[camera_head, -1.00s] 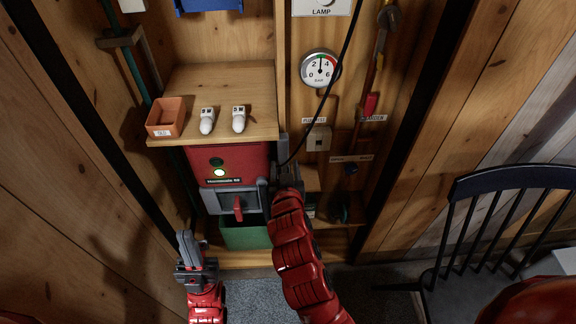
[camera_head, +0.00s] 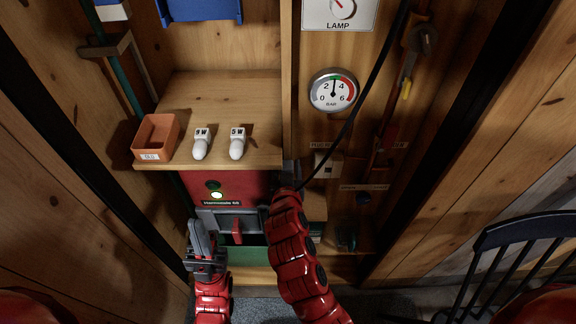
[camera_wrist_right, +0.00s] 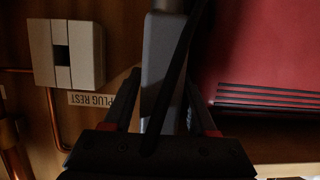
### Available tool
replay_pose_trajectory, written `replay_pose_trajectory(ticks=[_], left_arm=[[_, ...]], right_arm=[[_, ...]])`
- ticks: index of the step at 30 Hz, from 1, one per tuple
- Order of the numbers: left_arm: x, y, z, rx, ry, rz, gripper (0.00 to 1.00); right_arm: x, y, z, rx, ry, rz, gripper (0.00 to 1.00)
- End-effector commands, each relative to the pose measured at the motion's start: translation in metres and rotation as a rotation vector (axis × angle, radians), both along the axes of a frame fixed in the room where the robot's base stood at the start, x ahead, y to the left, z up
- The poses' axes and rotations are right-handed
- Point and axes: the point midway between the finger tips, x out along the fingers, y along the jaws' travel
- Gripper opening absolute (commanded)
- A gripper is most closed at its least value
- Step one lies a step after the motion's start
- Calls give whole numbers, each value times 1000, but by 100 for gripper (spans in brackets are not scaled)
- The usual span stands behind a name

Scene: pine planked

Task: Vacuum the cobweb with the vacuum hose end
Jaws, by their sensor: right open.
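I cannot make out a cobweb in either view, and I cannot identify a vacuum hose end. A thin black cord or hose (camera_head: 352,118) runs from the top of the head view down to my right gripper (camera_head: 288,172). In the right wrist view, my right gripper (camera_wrist_right: 165,100) is open, with a dark strand and a grey upright part (camera_wrist_right: 160,65) showing between or behind its fingers. I cannot tell whether they touch. My left gripper (camera_head: 207,240) is upright in front of the red machine (camera_head: 245,187); its finger gap is unclear.
A wooden shelf (camera_head: 225,98) holds an orange tray (camera_head: 157,137) and two white bulbs (camera_head: 201,145) (camera_head: 237,144). A pressure gauge (camera_head: 334,91) hangs to the right. A pale plug rest (camera_head: 326,165) is beside my right gripper. A dark chair (camera_head: 510,236) stands at right.

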Motion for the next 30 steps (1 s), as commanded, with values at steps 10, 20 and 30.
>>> replay_pose_trajectory(ticks=[10,20,30], left_arm=[[0,0,0,0,0,0,0],[0,0,0,0,0,0,0],[0,0,0,0,0,0,0]], right_arm=[[0,0,0,0,0,0,16],[0,0,0,0,0,0,22],[0,0,0,0,0,0,0]])
